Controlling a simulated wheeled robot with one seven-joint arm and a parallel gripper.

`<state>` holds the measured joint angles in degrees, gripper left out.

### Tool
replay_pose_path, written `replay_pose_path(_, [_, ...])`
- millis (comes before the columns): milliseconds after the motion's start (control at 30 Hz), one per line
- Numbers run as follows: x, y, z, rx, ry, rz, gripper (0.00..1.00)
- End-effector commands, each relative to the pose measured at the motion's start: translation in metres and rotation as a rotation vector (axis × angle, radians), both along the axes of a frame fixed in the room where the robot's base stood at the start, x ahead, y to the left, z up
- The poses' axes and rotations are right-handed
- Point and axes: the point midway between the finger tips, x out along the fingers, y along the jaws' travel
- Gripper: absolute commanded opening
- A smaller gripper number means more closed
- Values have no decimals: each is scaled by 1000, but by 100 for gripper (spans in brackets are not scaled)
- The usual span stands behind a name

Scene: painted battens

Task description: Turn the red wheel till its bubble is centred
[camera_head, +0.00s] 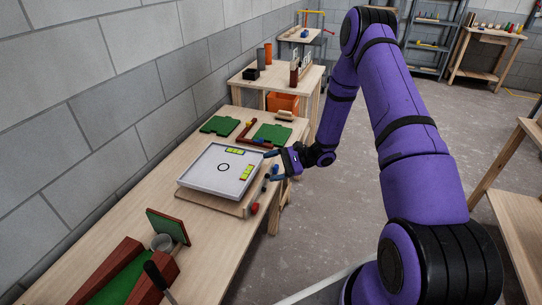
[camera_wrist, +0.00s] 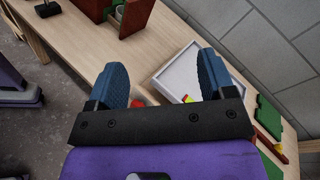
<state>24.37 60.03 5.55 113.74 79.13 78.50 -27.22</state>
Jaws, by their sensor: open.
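The red wheel (camera_head: 255,208) sits at the near right corner of a white levelling tray (camera_head: 200,178) on a wooden base. Two yellow-green vials lie on the tray, one at the far edge (camera_head: 234,150) and one along the right edge (camera_head: 247,173); their bubbles are too small to read. My gripper (camera_head: 270,166) is open and empty beside the tray's right edge, farther back than the red wheel. In the wrist view my gripper (camera_wrist: 162,65) has its blue fingers wide apart. A red piece (camera_wrist: 138,103), probably the wheel, shows partly hidden near the left finger.
Green boards (camera_head: 220,125) and a red-brown batten frame lie behind the tray. A red-brown box with a green panel (camera_head: 168,225) and a cup (camera_head: 161,242) stand at the near end. The wall runs along the bench's left; open floor lies right.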

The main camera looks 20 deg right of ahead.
Motion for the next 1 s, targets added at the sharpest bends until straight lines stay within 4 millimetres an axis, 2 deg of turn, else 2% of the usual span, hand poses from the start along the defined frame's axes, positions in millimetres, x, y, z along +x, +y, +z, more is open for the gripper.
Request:
replay_pose_path(200, [-4,6,33,-56,-31,75,76])
replay_pose_path(400, [-9,10,51,-91,-46,120,76])
replay_pose_path(867, [-10,11,58,-105,-53,138,76])
replay_pose_path(1000, [-8,10,50,-92,-38,123,76])
